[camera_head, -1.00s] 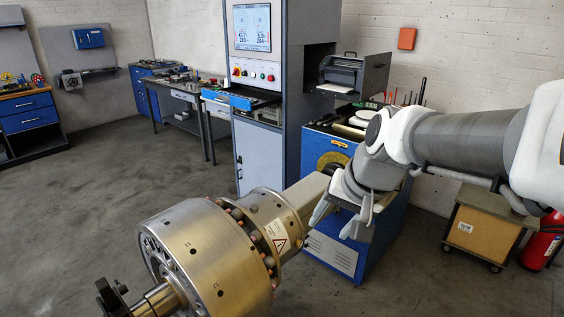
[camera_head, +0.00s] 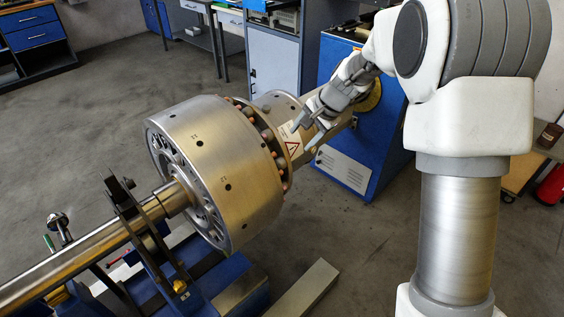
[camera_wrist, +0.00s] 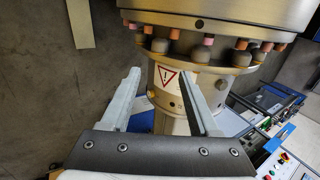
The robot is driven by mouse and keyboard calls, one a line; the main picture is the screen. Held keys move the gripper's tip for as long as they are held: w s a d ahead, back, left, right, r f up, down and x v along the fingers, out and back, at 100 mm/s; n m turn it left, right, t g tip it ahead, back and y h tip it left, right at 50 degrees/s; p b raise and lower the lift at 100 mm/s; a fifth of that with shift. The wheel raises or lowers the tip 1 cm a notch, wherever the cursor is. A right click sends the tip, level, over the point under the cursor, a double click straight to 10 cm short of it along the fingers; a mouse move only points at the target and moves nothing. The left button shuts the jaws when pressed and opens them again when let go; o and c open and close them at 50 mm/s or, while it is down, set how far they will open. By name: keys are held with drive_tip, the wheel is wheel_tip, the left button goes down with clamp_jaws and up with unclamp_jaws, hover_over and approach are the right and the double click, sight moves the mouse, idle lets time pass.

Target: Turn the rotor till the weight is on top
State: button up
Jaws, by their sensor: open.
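The rotor (camera_head: 215,165) is a large metal drum on a horizontal shaft (camera_head: 85,252), with a ring of knobs along its rim toward the narrower hub. A white label with a red warning triangle (camera_head: 292,146) is on the hub. In the wrist view the drum (camera_wrist: 215,10) is at the top and the label (camera_wrist: 168,79) shows between the fingers. My gripper (camera_head: 310,142) is open and empty at the hub, its fingers reaching toward the label; in the wrist view the fingers (camera_wrist: 163,88) appear on either side of it. I cannot tell whether they touch. I cannot make out which part is the weight.
A blue stand (camera_head: 225,285) with an upright dark bracket (camera_head: 132,210) is under the shaft. A blue cabinet (camera_head: 345,130) stands behind the hub. Workbenches (camera_head: 30,35) are at the far left. Open floor (camera_head: 75,130) lies left of the rotor.

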sight(282, 161)
drive_tip(key=b+x, duration=0.2)
drive_tip(key=x, duration=1.4)
drive_tip(key=shift+a+f, duration=0.15)
drive_tip(key=shift+f, duration=0.15)
clamp_jaws()
idle(0.6)
